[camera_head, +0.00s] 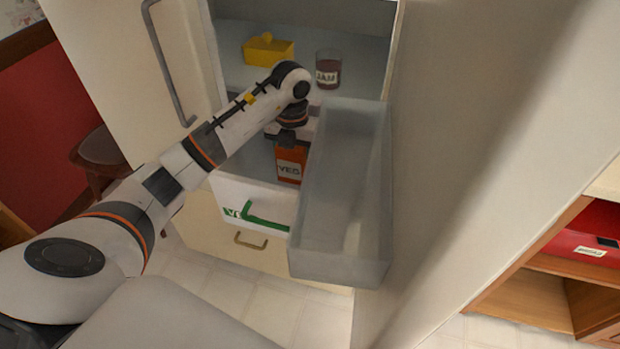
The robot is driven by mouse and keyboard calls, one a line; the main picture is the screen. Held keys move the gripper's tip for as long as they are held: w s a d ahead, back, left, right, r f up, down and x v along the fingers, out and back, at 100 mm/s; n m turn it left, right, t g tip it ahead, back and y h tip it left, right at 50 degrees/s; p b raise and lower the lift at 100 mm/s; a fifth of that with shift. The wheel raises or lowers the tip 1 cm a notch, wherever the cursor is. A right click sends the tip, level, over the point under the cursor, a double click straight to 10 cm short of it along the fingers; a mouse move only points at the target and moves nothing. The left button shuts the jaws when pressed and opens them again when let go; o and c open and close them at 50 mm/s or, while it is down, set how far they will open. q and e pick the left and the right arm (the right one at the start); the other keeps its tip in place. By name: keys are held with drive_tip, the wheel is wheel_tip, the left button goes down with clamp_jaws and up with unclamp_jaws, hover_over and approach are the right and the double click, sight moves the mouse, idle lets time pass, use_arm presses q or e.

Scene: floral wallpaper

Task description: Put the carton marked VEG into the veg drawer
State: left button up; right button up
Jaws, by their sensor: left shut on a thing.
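The orange-red carton marked VEG (289,168) is upright in the fridge, at the back of or just above the white veg drawer (238,192). I cannot tell whether it touches the drawer floor. The drawer is pulled out and has a green handle and green lettering on its front. My left gripper (287,138) is shut on the carton's top from above; its fingertips are mostly hidden by the wrist. My right gripper is not in view.
A grey translucent bin (341,262) stands out close to the right of the carton and drawer. A yellow butter dish (268,53) and a jam jar (328,70) are on the shelf behind. The fridge door (112,50) is open at left.

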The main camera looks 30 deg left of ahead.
sight(295, 183)
use_arm(q)
wheel_tip(295, 183, down, 9)
drive_tip(key=shift+f, duration=0.1)
idle(0.4)
drive_tip(key=shift+f, duration=0.15)
drive_tip(key=o, duration=1.2)
drive_tip(key=shift+s, duration=0.1)
drive_tip(key=shift+c, duration=0.2)
wheel_tip(295, 183, up, 12)
drive_tip(key=shift+r, duration=0.15)
